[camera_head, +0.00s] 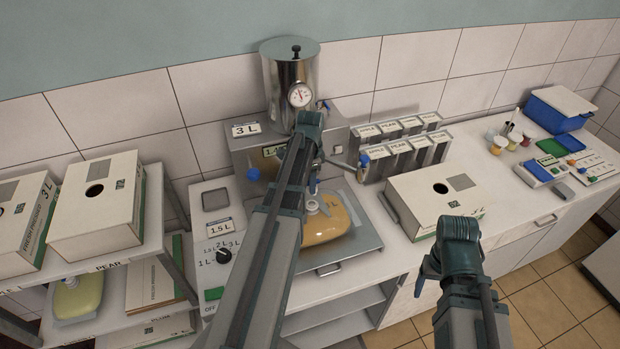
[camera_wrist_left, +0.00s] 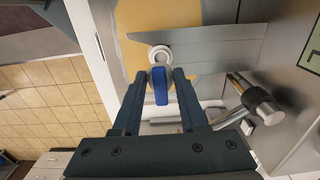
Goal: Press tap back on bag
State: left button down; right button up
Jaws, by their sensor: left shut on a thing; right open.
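A yellow-orange bag (camera_head: 326,229) lies on the metal tray (camera_head: 352,252) of the filling machine. In the left wrist view the bag (camera_wrist_left: 150,17) shows behind a grey metal plate, with a round white ring (camera_wrist_left: 160,54) of its spout at its edge. My left gripper (camera_head: 314,188) hangs above the bag. Its fingers (camera_wrist_left: 163,76) are shut on a blue tap (camera_wrist_left: 160,88), which is lined up with the white ring. I cannot tell whether tap and ring touch. My right gripper (camera_head: 424,278) is open and empty at the counter's front, apart from the bag.
The filling machine (camera_head: 243,155) with its steel tank (camera_head: 284,75) stands behind the tray. A metal nozzle (camera_wrist_left: 258,101) is close beside my left gripper. An open-holed carton (camera_head: 425,207) stands to the right. Cartons and another bag (camera_head: 78,296) are on the left shelves.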

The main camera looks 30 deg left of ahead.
aim_at(310, 204)
pick_arm(q)
jog(key=shift+w+f+b, duration=0.1)
jog(key=shift+f+b, duration=0.35)
jog(key=shift+f, duration=0.2)
notch_tip(310, 204, down, 5)
jog(key=b, duration=0.5)
jog(key=shift+f+b, duration=0.35)
dwell(0.5)
jog(key=shift+c, duration=1.9)
grip_release()
jog(key=shift+r, duration=0.15)
notch_tip(310, 204, up, 14)
jog(key=p, duration=1.4)
jog(key=shift+f, duration=0.2)
